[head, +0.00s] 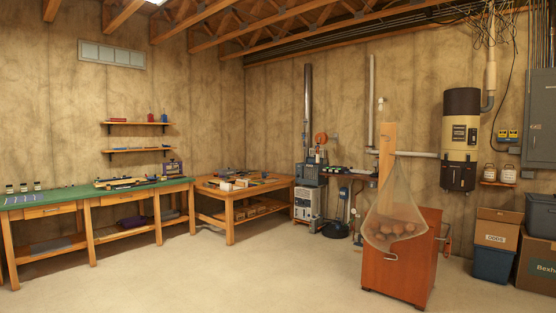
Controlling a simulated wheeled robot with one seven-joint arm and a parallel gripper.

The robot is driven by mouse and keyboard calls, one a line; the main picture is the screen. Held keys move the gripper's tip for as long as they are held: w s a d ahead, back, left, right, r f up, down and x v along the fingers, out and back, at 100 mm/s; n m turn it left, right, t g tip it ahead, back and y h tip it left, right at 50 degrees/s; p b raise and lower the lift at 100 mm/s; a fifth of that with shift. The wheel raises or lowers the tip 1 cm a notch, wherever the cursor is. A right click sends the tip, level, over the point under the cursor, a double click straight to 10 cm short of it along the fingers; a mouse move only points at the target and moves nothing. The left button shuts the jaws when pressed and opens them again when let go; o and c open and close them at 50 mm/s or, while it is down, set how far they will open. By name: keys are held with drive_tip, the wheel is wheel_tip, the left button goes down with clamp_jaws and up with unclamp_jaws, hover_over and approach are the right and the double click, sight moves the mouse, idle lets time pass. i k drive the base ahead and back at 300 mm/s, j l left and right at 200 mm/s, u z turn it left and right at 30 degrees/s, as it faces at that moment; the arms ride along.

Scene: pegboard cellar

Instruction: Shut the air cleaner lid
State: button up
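My gripper is not in view. I cannot say for sure which thing is the air cleaner. A pale box-shaped unit with a grilled front (307,206) stands on the floor near the back corner, to the right of the wooden bench. A grey machine (309,172) sits above it, with a tall metal pipe (308,105) behind. Both are small and far off. I cannot make out a lid on the pale unit or tell whether one is open or shut.
A reddish-brown cabinet (375,268) with a net bag (395,212) of round things stands right of centre. Two benches, a green-topped one (60,203) and a wooden one (222,190), line the left. Boxes (497,230) stand at right. The floor (220,280) in front is clear.

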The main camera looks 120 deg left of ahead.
sight(308, 159)
drive_tip(key=j+u, duration=0.25)
drive_tip(key=u, duration=0.15)
drive_tip(key=j+u, duration=0.2)
drive_tip(key=u, duration=0.2)
drive_tip(key=j+u, duration=0.25)
drive_tip(key=u, duration=0.15)
drive_tip(key=j+u, duration=0.25)
drive_tip(key=u, duration=0.15)
drive_tip(key=i+j+u, duration=0.2)
drive_tip(key=j+u, duration=0.2)
drive_tip(key=i+j+u, duration=0.25)
drive_tip(key=u, duration=0.15)
drive_tip(key=i+j+u, duration=0.25)
drive_tip(key=u, duration=0.15)
drive_tip(key=i+j+u, duration=0.2)
drive_tip(key=i+u, duration=0.25)
drive_tip(key=i+j+u, duration=0.1)
drive_tip(key=i+u, duration=0.25)
drive_tip(key=i, duration=5.5)
drive_tip(key=i+z, duration=0.1)
drive_tip(key=i, duration=2.25)
drive_tip(key=l+u, duration=0.5)
drive_tip(key=l, duration=0.7)
drive_tip(key=j, duration=0.3)
drive_tip(key=i+j+u, duration=0.1)
drive_tip(key=j, duration=0.25)
